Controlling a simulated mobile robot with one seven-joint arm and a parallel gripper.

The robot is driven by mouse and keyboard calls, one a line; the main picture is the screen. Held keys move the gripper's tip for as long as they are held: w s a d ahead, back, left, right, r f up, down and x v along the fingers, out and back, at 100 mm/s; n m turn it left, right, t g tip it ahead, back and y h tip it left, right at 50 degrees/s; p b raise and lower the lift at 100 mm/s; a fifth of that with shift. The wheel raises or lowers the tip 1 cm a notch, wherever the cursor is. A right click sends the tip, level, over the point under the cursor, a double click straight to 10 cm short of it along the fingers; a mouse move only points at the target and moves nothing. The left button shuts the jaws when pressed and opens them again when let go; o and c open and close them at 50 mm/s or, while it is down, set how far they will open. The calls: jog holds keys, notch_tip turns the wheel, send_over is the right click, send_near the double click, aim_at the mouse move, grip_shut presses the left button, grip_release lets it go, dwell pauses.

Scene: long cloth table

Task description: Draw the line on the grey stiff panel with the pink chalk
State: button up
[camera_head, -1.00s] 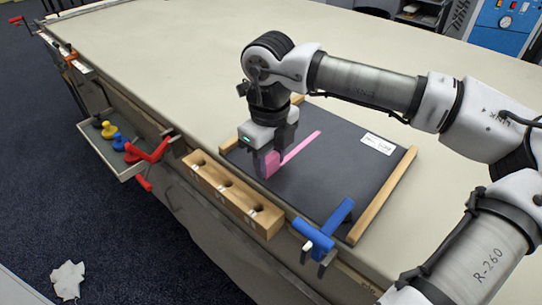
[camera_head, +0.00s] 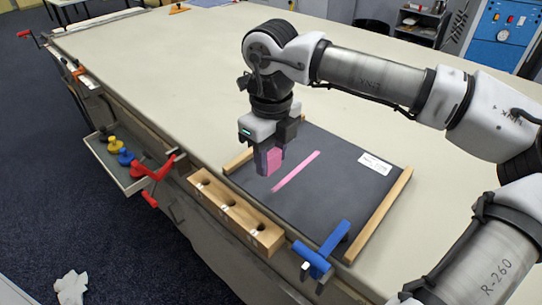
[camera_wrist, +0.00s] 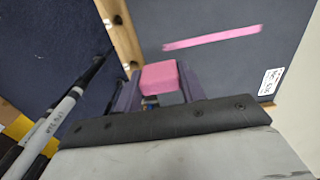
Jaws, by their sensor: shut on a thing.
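The grey panel (camera_head: 330,205) lies on the table between wooden strips. A straight pink line (camera_head: 297,171) runs diagonally across part of it; it also shows in the wrist view (camera_wrist: 212,38). My gripper (camera_head: 268,162) is shut on the pink chalk (camera_head: 275,158), a thick block whose end shows between the fingers in the wrist view (camera_wrist: 160,77). The chalk is over the panel's left part, beside the line and apart from it in the picture. It appears raised off the panel.
A wooden block with holes (camera_head: 235,212) sits along the table's near edge. A blue clamp (camera_head: 322,250) grips the panel's near corner. A red clamp (camera_head: 155,172) and a tray of coloured pieces (camera_head: 122,165) are at the edge. A white label (camera_head: 375,163) is on the panel.

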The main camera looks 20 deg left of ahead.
aim_at(283, 182)
jog(key=shift+f, duration=0.2)
dwell(0.3)
notch_tip(283, 182, down, 6)
jog(key=b, duration=0.5)
jog(key=shift+r, duration=0.15)
jog(key=shift+f+b, duration=0.5)
jog(key=shift+b, duration=0.15)
dwell(0.4)
jog(key=shift+w, duration=0.15)
jog(key=shift+w+d+r, duration=0.1)
jog(key=shift+w+d, duration=0.2)
jog(key=shift+w, duration=0.55)
jog(key=shift+w, duration=0.1)
jog(key=shift+w+d, duration=0.35)
jog(key=shift+w, duration=0.45)
